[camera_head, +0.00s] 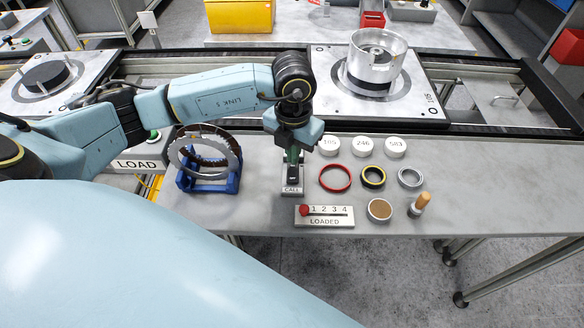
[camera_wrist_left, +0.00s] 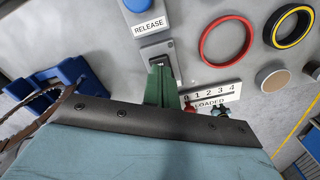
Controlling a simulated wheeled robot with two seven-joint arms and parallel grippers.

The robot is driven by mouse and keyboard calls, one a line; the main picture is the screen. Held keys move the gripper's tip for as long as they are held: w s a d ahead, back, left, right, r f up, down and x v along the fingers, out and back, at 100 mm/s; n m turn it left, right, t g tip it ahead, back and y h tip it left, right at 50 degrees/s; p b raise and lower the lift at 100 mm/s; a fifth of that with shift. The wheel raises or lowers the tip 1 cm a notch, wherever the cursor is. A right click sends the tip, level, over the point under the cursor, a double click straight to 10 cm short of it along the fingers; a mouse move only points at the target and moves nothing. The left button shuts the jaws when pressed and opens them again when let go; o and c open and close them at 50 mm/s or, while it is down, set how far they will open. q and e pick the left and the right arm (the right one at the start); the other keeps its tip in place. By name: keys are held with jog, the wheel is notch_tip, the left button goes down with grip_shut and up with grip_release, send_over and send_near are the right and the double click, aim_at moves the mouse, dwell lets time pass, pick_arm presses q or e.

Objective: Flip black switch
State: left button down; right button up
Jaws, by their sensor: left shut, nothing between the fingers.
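The black switch (camera_head: 292,174) sits on a small grey box with a CALL label (camera_head: 291,190) on the grey table. My left gripper (camera_head: 292,157) points down right over this box, with its green fingers closed and nothing held. The fingers partly cover the switch, and I cannot tell whether they touch it. In the left wrist view, the closed green fingers (camera_wrist_left: 160,80) reach to the grey switch box (camera_wrist_left: 157,49), and the switch is mostly hidden behind their tips. My right gripper is not in view.
A LOADED counter panel (camera_head: 325,216) lies just in front of the switch box. A blue stand (camera_head: 228,184) with toothed rings is to the left. A red ring (camera_head: 335,178) and several other small parts lie to the right. The table's right side is clear.

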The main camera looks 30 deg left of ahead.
aim_at(293, 167)
pick_arm(q)
jog(key=shift+f+b, duration=0.8)
jog(key=shift+f, duration=0.25)
jog(key=shift+r, duration=0.1)
dwell(0.3)
jog(key=shift+r+p, duration=2.5)
jog(key=shift+r, duration=1)
jog(key=shift+f, duration=0.1)
